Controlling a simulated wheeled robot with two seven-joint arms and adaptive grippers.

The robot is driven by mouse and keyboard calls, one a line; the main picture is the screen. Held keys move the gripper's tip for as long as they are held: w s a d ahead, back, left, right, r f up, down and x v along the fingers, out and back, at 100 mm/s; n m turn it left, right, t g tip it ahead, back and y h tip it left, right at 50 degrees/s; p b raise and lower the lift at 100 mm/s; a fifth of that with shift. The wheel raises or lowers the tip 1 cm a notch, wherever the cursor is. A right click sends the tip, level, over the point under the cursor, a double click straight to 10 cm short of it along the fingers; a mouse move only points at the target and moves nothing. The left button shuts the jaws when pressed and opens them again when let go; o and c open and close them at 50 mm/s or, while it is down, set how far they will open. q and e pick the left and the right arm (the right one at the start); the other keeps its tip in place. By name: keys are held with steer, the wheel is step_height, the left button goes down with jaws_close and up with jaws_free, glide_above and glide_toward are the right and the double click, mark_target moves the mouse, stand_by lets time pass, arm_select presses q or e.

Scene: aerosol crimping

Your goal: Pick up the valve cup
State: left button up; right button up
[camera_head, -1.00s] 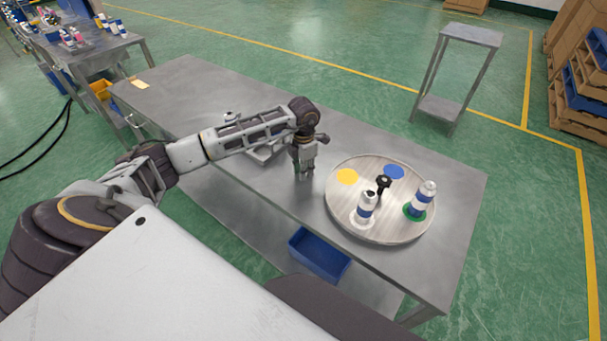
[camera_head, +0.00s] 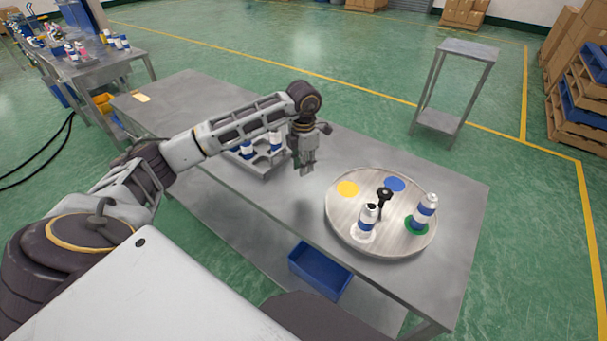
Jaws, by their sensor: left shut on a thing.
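My left gripper (camera_head: 307,168) points down above the table between the rack and the round turntable. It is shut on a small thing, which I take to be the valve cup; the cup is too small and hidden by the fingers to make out. The round turntable (camera_head: 340,225) carries a white-and-blue can (camera_head: 366,222) on a white spot and another white-and-blue can (camera_head: 425,212) on a green spot. My right gripper is not in view.
A grey rack (camera_head: 262,168) with white-and-blue cans stands behind my left forearm. A black knob (camera_head: 384,194) rises from the turntable's middle; its yellow (camera_head: 348,189) and blue (camera_head: 395,184) spots are empty. A blue bin (camera_head: 320,270) sits below the metal table (camera_head: 455,205).

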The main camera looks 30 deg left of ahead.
arm_select(q)
steer(key=shift+r, duration=0.95)
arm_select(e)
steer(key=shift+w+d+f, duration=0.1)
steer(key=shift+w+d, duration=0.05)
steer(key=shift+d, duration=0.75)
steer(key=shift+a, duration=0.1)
arm_select(q)
steer(key=shift+r, duration=0.1)
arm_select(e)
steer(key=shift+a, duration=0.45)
